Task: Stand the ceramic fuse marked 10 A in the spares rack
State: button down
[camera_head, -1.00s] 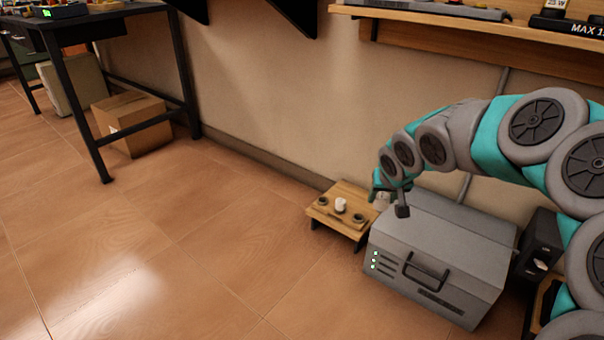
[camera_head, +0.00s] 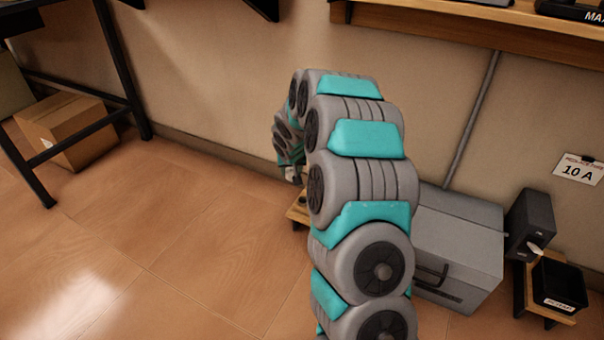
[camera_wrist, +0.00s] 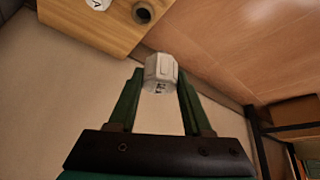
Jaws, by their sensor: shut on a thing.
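My gripper (camera_wrist: 160,84) is shut on a white ceramic fuse (camera_wrist: 160,68), which sits between the fingertips in the wrist view. Dark marks show on its near end, but I cannot read them. A low wooden stand (camera_wrist: 85,28) lies just beyond the fuse. It has a dark round socket (camera_wrist: 142,13) and another white piece (camera_wrist: 98,3) with a letter like A on it. In the head view the stand (camera_head: 295,216) is mostly hidden by my arm, and my gripper (camera_head: 292,175) is just above it. I cannot tell whether this stand is the spares rack.
A grey toolbox (camera_head: 465,235) stands right of my arm. Farther right are a black box (camera_head: 532,218) and a black tray (camera_head: 562,285) on a small wooden stand. A wall card (camera_head: 578,170) reads 10 A. Open floor lies at the left, with a cardboard box (camera_head: 68,130).

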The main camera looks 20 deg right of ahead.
jog(key=shift+m, duration=0.4)
jog(key=shift+w+d+f+b, duration=0.25)
jog(key=shift+d+f, duration=0.55)
jog(key=shift+f, duration=0.9)
jog(key=shift+w+d+f+b, duration=0.15)
jog(key=shift+d+f+b, duration=0.2)
jog(key=shift+d+f, duration=0.95)
jog(key=shift+w+d+f+b, duration=0.2)
jog(key=shift+d+f+b, duration=0.15)
jog(key=shift+f, duration=1.8)
jog(key=shift+f+b, duration=0.4)
jog(key=shift+f, duration=0.1)
jog(key=shift+f+b, duration=0.2)
jog(key=shift+b, duration=0.2)
jog(key=shift+f, duration=0.9)
grip_release()
jog(key=shift+r, duration=0.15)
notch_tip(320, 180, up, 7)
jog(key=p, duration=0.3)
